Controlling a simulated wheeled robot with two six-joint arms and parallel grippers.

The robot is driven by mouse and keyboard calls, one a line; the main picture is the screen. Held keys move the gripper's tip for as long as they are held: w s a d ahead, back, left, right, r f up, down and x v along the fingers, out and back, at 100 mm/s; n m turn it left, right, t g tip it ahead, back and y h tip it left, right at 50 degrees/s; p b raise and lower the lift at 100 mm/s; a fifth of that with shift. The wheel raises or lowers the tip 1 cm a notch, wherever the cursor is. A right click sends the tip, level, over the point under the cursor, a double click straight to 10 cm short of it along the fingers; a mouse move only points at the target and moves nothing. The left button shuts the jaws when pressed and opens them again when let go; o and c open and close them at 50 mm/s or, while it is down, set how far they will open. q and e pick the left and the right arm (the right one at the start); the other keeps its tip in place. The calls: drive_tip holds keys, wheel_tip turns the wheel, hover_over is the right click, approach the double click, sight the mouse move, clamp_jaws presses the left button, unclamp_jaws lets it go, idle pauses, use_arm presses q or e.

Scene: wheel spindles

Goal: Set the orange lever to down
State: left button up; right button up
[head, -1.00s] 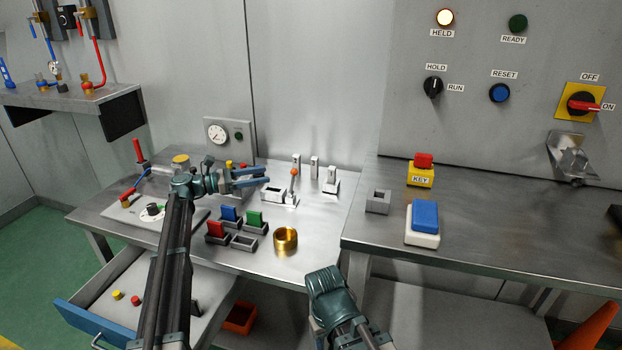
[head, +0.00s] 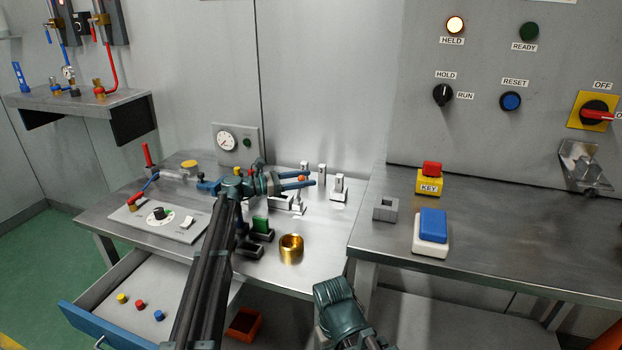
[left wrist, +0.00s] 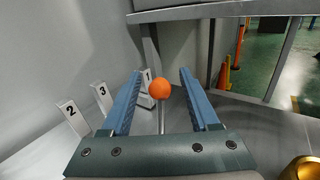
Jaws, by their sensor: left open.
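The orange lever (head: 301,178) has a thin upright metal stem topped by an orange ball, on a small metal base on the left table. In the head view its stem is partly hidden by my gripper. My left gripper (head: 309,178) is open, its blue fingers at the height of the ball. In the left wrist view the orange ball (left wrist: 160,89) shows between the two open fingers, and I see a gap on both sides of it. My right gripper is not visible; only a teal part of my right arm shows at the bottom.
Numbered metal posts, such as 2 (left wrist: 72,115) and 3 (left wrist: 101,95), stand close to the lever. A grey socket (head: 385,208) and blue button (head: 432,224) are on the right bench.

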use_arm(q)
drive_tip(key=shift+x, duration=1.2)
drive_tip(key=shift+c, duration=0.2)
clamp_jaws()
idle(0.5)
